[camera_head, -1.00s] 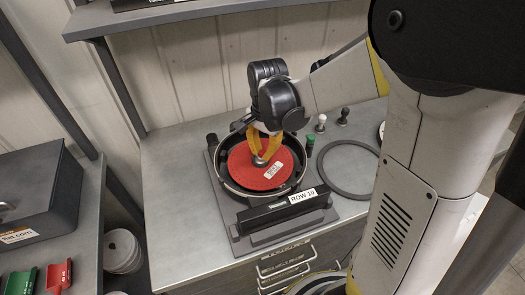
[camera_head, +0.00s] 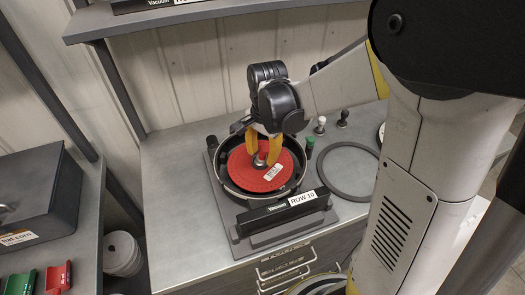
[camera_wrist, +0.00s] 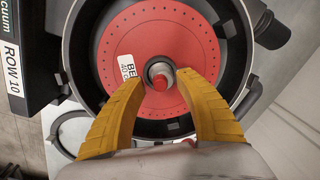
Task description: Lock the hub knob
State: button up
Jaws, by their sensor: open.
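The hub knob (camera_head: 261,158) stands at the centre of the red seed plate (camera_head: 244,172), inside a round black housing (camera_head: 229,185). In the wrist view the fingers (camera_wrist: 162,84) lie on either side of the knob, with gaps between. I cannot tell their exact height above the plate.
A black bar labelled ROW 10 (camera_head: 282,211) is in front of the housing. A dark ring (camera_head: 325,187), a green-capped item (camera_head: 310,147) and two small knobs (camera_head: 320,125) (camera_head: 343,117) are to its right. A shelf (camera_head: 200,12) overhangs behind.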

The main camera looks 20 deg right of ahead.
aim_at(264, 155)
notch_tip(264, 155, up, 12)
jog(key=shift+s+d, duration=0.15)
jog(key=shift+s, duration=0.1)
dwell(0.3)
